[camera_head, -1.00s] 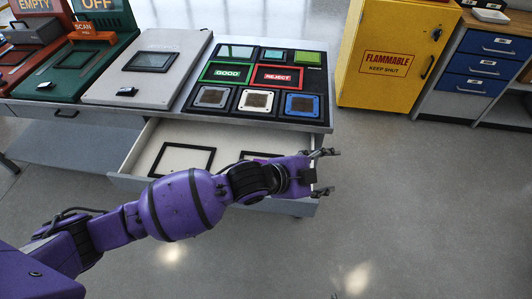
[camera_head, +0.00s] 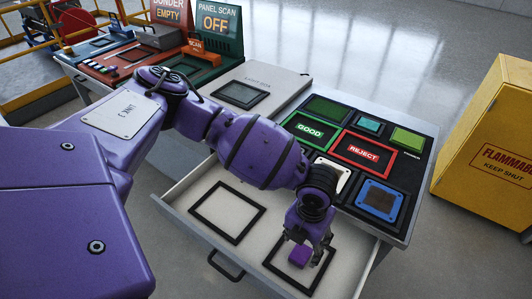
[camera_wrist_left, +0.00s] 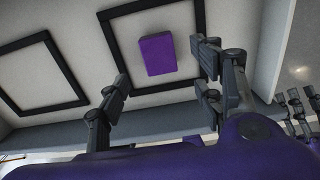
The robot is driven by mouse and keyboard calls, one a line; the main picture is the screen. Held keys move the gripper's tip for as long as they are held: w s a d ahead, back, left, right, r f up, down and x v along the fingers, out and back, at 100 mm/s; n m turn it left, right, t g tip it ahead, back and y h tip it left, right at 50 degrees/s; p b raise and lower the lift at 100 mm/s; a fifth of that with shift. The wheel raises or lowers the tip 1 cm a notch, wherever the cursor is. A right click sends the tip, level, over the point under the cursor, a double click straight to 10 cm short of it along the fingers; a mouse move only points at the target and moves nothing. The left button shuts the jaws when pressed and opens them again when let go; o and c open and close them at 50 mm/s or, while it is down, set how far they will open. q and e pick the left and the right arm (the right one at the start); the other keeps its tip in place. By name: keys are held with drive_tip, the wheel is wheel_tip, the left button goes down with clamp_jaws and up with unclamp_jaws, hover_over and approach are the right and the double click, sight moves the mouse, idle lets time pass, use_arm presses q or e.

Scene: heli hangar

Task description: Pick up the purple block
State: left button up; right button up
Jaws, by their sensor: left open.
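The purple block (camera_head: 299,257) lies in the open drawer, inside the right-hand black square frame (camera_head: 271,266). In the left wrist view the block (camera_wrist_left: 157,55) lies flat on the pale drawer floor, within the frame's outline. My left gripper (camera_head: 309,248) points down over this frame, close to the block. In the left wrist view its fingers (camera_wrist_left: 160,86) are spread wide and empty, with the block ahead of the gap. Dark finger-like parts at the right edge of that view look like my right gripper (camera_wrist_left: 298,105); their opening is unclear.
An empty black frame (camera_head: 228,211) lies left in the drawer (camera_head: 190,226). The counter above holds a panel with the GOOD tile (camera_head: 310,130), the REJECT tile (camera_head: 363,153) and a blue-framed chip (camera_head: 380,199). A yellow cabinet (camera_head: 492,130) stands right; floor between is clear.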

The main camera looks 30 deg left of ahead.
sight(301, 253)
use_arm(q)
wheel_tip(301, 253, down, 2)
drive_tip(key=shift+s+f, duration=0.1)
drive_tip(key=shift+f, duration=0.1)
drive_tip(key=f, duration=0.5)
drive_tip(key=shift+w+f, duration=0.15)
drive_tip(key=shift+w, duration=0.1)
use_arm(e)
drive_tip(key=shift+a+f, duration=0.1)
drive_tip(key=shift+f, duration=0.1)
use_arm(q)
drive_tip(key=shift+c, duration=0.4)
drive_tip(key=shift+w, duration=0.1)
drive_tip(key=c, duration=1.2)
use_arm(e)
drive_tip(key=shift+s, duration=0.15)
